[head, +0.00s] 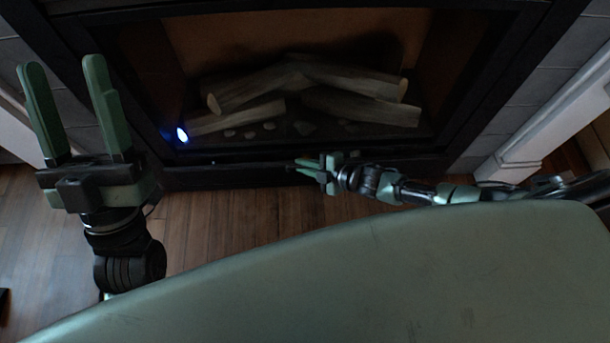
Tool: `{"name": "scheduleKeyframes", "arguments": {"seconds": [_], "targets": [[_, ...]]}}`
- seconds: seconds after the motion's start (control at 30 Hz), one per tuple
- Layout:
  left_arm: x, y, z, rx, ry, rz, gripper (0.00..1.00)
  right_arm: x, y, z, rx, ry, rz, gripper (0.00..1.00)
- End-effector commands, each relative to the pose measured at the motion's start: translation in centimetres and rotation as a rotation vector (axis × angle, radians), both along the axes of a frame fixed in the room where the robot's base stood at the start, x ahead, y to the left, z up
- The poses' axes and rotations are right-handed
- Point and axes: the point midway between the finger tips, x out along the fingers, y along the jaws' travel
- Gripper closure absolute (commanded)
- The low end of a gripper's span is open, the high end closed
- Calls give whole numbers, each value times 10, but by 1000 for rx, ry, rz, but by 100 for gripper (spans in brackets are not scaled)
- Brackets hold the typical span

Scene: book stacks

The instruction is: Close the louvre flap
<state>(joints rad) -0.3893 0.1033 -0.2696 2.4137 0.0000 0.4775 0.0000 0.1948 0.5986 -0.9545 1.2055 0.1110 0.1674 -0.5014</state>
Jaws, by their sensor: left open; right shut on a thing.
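The louvre flap (225,176) appears as a dark strip along the bottom of the fireplace, below the firebox opening. Its slats and exact angle are too dark to make out. My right gripper (302,166) reaches in from the right, its fingers pointing left at the strip's upper edge. It is shut on what looks like the flap's edge; the contact is small and dim. My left gripper (63,70) is raised at the left with its fingers wide apart. It is empty and away from the flap.
The dark-framed fireplace holds several logs (300,85) and a bright blue light (182,134) at its lower left. White trim (535,125) stands at the right. Wooden floor (215,220) lies clear in front. My own pale green body fills the bottom.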

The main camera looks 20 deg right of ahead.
Motion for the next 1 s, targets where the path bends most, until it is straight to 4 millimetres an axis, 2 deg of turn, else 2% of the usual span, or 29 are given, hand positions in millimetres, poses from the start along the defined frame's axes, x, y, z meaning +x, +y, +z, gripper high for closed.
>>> {"name": "scheduleKeyframes", "arguments": {"seconds": [0.2,0.63,0.7,0.73,1.0], "targets": [[2,0,-1,4,12,1,47,10,-2,3,-3,-3,4,100],[2,-1,-1,5,13,1,47,11,-2,3,-1,-3,3,100],[2,-1,-1,5,13,1,47,11,-2,3,-1,-3,3,75],[2,-1,-1,5,13,1,47,11,-2,3,-1,-3,3,68],[2,0,-1,4,13,0,47,11,-2,3,0,-1,2,68]]}}
